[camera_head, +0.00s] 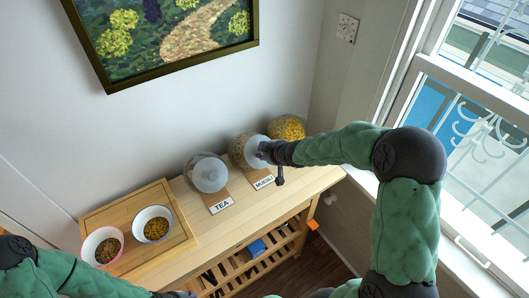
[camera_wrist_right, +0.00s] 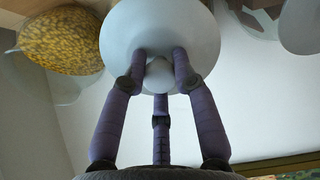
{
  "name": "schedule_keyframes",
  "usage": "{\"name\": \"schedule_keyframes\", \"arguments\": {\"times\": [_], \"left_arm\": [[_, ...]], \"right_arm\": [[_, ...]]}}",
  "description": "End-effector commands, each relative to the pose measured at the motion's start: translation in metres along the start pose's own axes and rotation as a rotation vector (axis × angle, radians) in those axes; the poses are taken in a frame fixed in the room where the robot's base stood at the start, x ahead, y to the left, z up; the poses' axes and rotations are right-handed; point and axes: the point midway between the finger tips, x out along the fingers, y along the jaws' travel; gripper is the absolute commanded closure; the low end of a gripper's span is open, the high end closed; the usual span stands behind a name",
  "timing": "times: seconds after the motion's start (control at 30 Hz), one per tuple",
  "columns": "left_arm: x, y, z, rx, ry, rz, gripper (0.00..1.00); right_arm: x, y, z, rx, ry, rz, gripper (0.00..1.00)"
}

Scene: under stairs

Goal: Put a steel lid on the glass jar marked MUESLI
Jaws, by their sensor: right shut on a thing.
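The glass jar behind the MUESLI label (camera_head: 263,183) is the middle jar (camera_head: 237,151) on the wooden table, with pale brownish contents. A grey round steel lid (camera_head: 250,150) is at its mouth; I cannot tell whether it rests on the rim or hovers just above. My right gripper (camera_head: 264,151) is shut on the lid's knob. In the right wrist view, its purple fingers (camera_wrist_right: 159,72) close around the knob of the lid (camera_wrist_right: 122,40), which hides the jar's mouth. My left gripper (camera_head: 183,294) is at the bottom edge, mostly cut off.
The jar behind the TEA label (camera_head: 222,205) bears a similar lid (camera_head: 209,175), close on the left. A jar of yellow contents (camera_head: 288,127) stands behind right. A wooden tray (camera_head: 178,210) holds a pink-rimmed bowl (camera_head: 102,246) and a blue-rimmed bowl (camera_head: 153,224). The window is right.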

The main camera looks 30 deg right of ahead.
Motion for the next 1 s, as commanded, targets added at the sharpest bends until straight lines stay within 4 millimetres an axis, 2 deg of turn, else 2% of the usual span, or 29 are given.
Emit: {"name": "schedule_keyframes", "arguments": {"times": [0.53,1.0], "left_arm": [[0.000,0.000,0.000,0.000,0.000,0.000,0.60],[0.007,-0.002,0.000,0.000,0.000,0.000,0.60]], "right_arm": [[0.001,0.000,0.000,0.000,0.001,0.000,1.00],[0.010,0.000,0.000,0.000,0.001,0.001,1.00]]}}
